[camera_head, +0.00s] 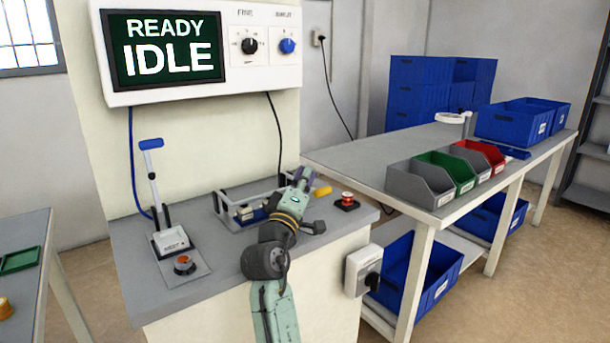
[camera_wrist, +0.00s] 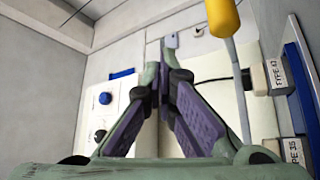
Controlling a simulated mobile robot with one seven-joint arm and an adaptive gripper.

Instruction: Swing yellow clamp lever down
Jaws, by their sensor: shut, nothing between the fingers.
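The yellow clamp lever handle (camera_head: 322,191) shows just right of my gripper in the head view, above the bench fixture. In the wrist view the yellow handle (camera_wrist: 224,17) is at the top, on a pale metal rod (camera_wrist: 238,88) that runs down to the right of my fingers. My gripper (camera_head: 304,174) is over the fixture (camera_head: 226,216); its fingers (camera_wrist: 167,70) are shut with nothing between them. A gap shows between the fingers and the lever in the wrist view. My arm hides part of the fixture and the lever's base.
A red button (camera_head: 347,199) stands right of the fixture. A blue-handled lever (camera_head: 152,146) and another button box (camera_head: 184,265) are at the bench's left. A display panel (camera_head: 168,90) reads READY IDLE. A side table (camera_head: 350,158) with bins stands at the right.

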